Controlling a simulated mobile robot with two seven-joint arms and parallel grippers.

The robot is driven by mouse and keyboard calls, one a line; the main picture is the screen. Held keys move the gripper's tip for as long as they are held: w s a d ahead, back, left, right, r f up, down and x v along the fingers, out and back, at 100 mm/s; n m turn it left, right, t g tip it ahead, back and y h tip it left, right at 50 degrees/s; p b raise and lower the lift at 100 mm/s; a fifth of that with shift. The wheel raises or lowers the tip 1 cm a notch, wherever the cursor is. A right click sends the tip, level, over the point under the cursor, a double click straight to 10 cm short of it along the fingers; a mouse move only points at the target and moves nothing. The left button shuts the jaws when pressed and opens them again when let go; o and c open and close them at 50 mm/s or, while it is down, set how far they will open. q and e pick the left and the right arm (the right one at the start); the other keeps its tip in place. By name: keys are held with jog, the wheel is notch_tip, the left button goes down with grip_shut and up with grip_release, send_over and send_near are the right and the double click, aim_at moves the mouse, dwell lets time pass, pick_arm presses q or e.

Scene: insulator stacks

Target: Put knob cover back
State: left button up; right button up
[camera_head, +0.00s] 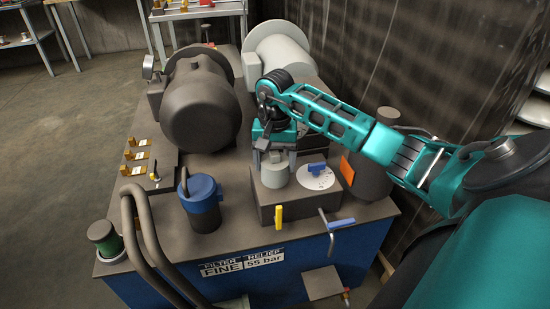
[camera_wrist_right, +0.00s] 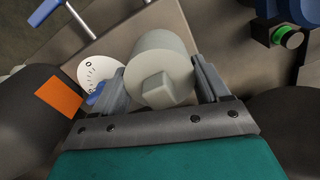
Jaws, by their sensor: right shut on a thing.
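A pale grey cylinder (camera_head: 277,174), which looks like the knob cover, is by the top of a dark block (camera_head: 268,203) on the machine. It also shows in the right wrist view (camera_wrist_right: 160,55), with a small square grip on its end. My right gripper (camera_head: 275,155) is shut on it, one finger on each side. I cannot tell whether the cover touches the block. Just right of it is a white dial (camera_head: 318,183) with a blue knob (camera_head: 317,168), uncovered; the dial shows in the wrist view too (camera_wrist_right: 97,68). My left gripper is not in view.
A yellow lever (camera_head: 278,218) and a blue-handled lever (camera_head: 343,224) stick out at the block's front. A blue-capped canister (camera_head: 202,203) stands to the left. A dark cylinder with an orange label (camera_head: 347,170) stands close on the right. A large motor (camera_head: 200,105) is behind.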

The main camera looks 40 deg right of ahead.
jog(key=shift+f+b, duration=0.35)
jog(key=shift+f, duration=0.2)
jog(key=o, duration=1.2)
jog(key=shift+c, duration=0.2)
jog(key=shift+r, duration=0.1)
